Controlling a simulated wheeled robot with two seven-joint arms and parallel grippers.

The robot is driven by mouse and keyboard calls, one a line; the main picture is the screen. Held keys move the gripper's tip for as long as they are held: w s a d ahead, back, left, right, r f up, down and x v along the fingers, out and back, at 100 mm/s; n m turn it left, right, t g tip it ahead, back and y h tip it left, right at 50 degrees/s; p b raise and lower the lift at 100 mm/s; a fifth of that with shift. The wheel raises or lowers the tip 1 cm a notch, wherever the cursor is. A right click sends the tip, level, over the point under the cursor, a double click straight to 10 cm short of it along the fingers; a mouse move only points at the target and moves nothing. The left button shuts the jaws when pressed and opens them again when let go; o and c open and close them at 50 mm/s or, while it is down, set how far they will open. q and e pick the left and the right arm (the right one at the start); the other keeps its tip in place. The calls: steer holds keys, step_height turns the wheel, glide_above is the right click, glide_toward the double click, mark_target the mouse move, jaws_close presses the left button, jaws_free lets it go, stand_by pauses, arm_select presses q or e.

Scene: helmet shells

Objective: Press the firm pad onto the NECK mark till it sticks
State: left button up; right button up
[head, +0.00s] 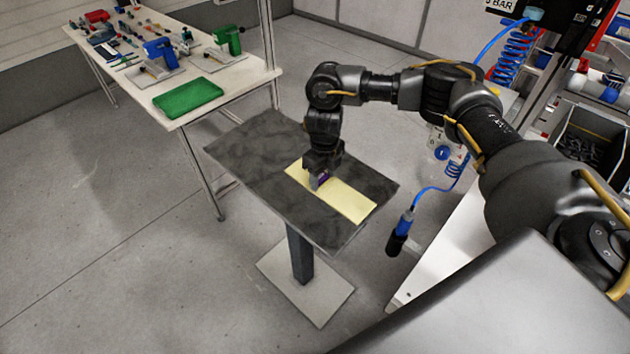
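My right gripper (318,180) points down at the pale yellow mat (352,204) on the dark grey pedestal table. A small purple piece (323,176) shows at its fingertips, low over or touching the mat. It may be the firm pad, but it is too small and too covered to be sure. I cannot tell whether the fingers are closed on it. No helmet shell and no NECK mark can be made out in this view. My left gripper is not in view.
The pedestal table (250,150) is otherwise bare. A white workbench (245,78) at the back left holds a green tray (187,96), blue and green devices and several small tools. A blue-handled tool (402,228) hangs from a coiled hose at the right.

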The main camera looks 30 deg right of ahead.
mark_target(322, 180)
steer(key=c, duration=0.6)
steer(key=shift+r, duration=0.1)
steer(key=shift+r, duration=0.5)
step_height(322, 180, up, 2)
steer(key=shift+a+r+b, duration=0.1)
steer(key=shift+r+b, duration=0.05)
steer(key=shift+b, duration=0.5)
steer(key=shift+s+a+r+b, duration=1.65)
steer(key=shift+s+a+r, duration=3.15)
steer(key=shift+s+a, duration=0.15)
